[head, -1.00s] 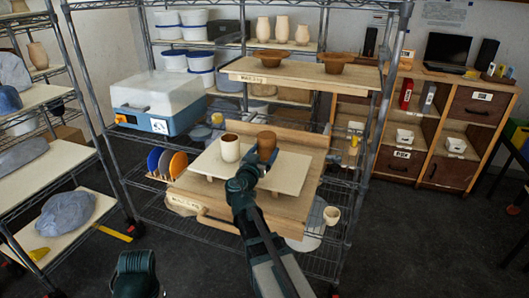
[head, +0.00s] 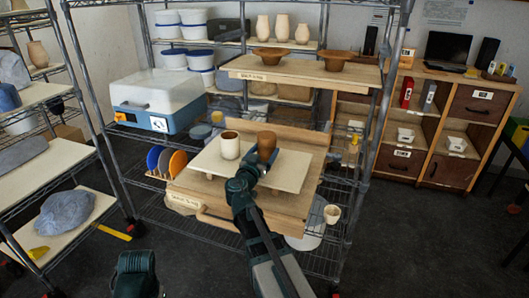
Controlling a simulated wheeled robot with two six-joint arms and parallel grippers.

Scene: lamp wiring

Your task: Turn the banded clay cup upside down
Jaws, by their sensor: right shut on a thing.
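A brown clay cup (head: 266,139) is at the right of the pale board on the wooden work surface. My right gripper (head: 263,155) is shut on it from the front right side and hides part of its lower body. Whether the cup touches the board, and which way its mouth faces, I cannot tell clearly. A cream cup (head: 230,147) with a dark inside stands upright just left of it. Bands are too small to make out. Of my left arm, only a dark teal part shows at the bottom left; its fingers are not in view.
The pale board (head: 289,173) has bare room to the right and in front. A wooden shelf (head: 300,75) with two brown bowls hangs above and behind. Coloured discs (head: 166,162) stand left. A small cup (head: 332,214) sits lower right.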

